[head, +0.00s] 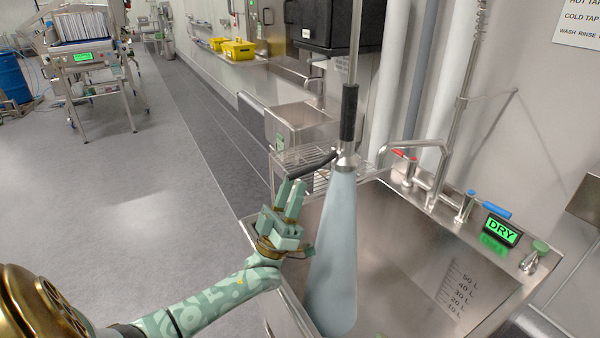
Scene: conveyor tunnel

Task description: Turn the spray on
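The spray hangs over the sink (430,260) on a metal riser, with a black grip (349,112) and a metal spray head (347,160). A dark lever (312,163) sticks out to the left from the head. A pale blue cone of water (338,250) runs from the head down into the sink. My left gripper (291,186) points up, with its fingertips at or just below the lever's outer end. The gap between its fingers looks narrow; I cannot tell if they hold the lever. My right gripper is not in view.
A red-handled tap (398,153) and a blue-handled tap (490,210) stand on the sink's back ledge. A display (502,231) there reads DRY, beside a green knob (540,246). A wire rack (300,165) is behind my gripper.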

